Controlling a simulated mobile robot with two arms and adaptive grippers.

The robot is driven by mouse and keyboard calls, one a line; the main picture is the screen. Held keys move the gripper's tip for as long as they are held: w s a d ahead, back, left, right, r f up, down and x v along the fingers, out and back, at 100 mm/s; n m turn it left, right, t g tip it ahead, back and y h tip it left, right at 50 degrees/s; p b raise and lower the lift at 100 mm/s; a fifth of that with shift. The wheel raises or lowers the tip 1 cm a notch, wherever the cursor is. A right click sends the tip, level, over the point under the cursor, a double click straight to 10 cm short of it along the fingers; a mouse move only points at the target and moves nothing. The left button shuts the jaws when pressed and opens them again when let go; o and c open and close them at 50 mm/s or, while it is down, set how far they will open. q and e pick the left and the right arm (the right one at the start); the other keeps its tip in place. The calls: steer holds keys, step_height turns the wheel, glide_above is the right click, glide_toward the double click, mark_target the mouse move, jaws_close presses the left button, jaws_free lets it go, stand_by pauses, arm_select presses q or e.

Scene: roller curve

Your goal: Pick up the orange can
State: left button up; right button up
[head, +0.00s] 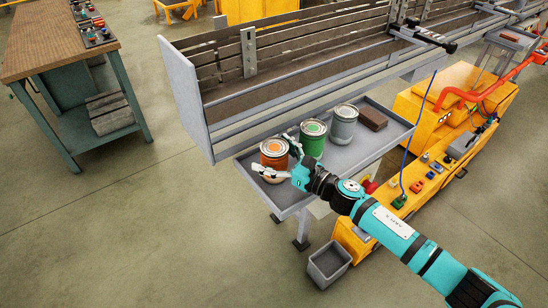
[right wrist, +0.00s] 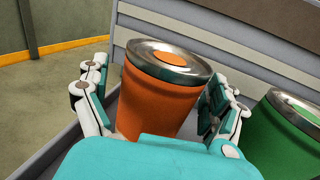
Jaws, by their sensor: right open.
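The orange can (head: 274,148) stands upright at the left end of a grey tray shelf (head: 357,159), with a silver rim and an orange spot on its lid. My right gripper (head: 276,157) is at this can, its fingers apart on either side of it. In the right wrist view the orange can (right wrist: 160,95) stands between the two open fingers of my right gripper (right wrist: 158,105). I cannot tell whether the fingers touch it. The can's lower part is hidden by the gripper's body. My left gripper is not in view.
A green can (head: 313,139) stands close on the right, also in the right wrist view (right wrist: 290,128). Beyond it are a grey can (head: 343,125) and a brown block (head: 372,118). A slatted conveyor wall (head: 192,95) rises behind the shelf. A grey bin (head: 328,264) is below.

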steer(key=shift+c, duration=0.3)
steer(key=c, duration=1.3)
steer(key=shift+w+r, duration=0.1)
steer(key=shift+r, duration=0.1)
